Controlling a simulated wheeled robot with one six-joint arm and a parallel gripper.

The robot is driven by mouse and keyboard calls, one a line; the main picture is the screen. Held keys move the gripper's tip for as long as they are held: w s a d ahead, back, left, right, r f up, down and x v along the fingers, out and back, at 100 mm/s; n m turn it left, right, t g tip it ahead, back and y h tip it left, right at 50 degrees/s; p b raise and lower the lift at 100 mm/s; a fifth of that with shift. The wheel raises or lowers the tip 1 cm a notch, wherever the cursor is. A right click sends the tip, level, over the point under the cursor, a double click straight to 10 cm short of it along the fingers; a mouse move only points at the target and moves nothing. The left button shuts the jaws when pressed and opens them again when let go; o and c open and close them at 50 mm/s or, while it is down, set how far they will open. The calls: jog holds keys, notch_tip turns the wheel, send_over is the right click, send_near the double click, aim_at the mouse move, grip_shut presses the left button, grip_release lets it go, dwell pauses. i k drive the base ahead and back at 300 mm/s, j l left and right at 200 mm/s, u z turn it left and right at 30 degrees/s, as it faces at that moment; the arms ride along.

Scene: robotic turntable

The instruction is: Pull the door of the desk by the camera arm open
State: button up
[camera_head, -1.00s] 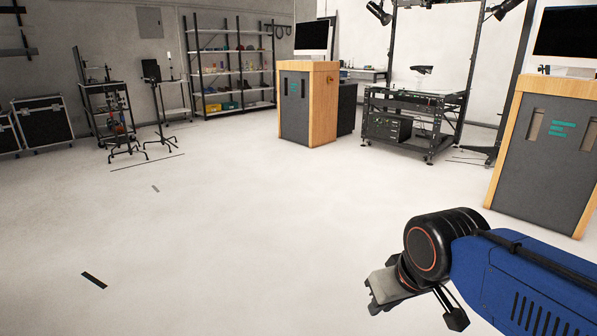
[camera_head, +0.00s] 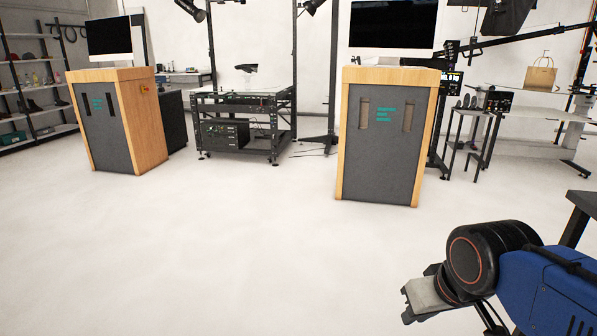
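A wooden desk (camera_head: 431,77) with a dark grey front stands right of centre, a few steps ahead, near a black camera arm (camera_head: 530,40) that reaches in from the upper right. Its grey door (camera_head: 380,168) faces me, with two upright slot handles and a teal logo, and looks shut. A monitor (camera_head: 391,22) stands on top of it. A similar desk (camera_head: 146,120) stands at the left, also with its grey door shut. My gripper (camera_head: 412,302) is at the lower right, well short of both desks and touching nothing. Its fingers are too unclear to read.
A black equipment cart (camera_head: 243,100) stands between the desks. Shelving (camera_head: 30,90) is at the far left. A small dark side table (camera_head: 470,135) stands right of the nearer desk. A dark table corner (camera_head: 583,203) is close at the right edge. The floor ahead is clear.

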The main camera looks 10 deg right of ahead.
aim_at(386, 124)
jog(key=i+z, duration=0.45)
jog(key=i, duration=2.75)
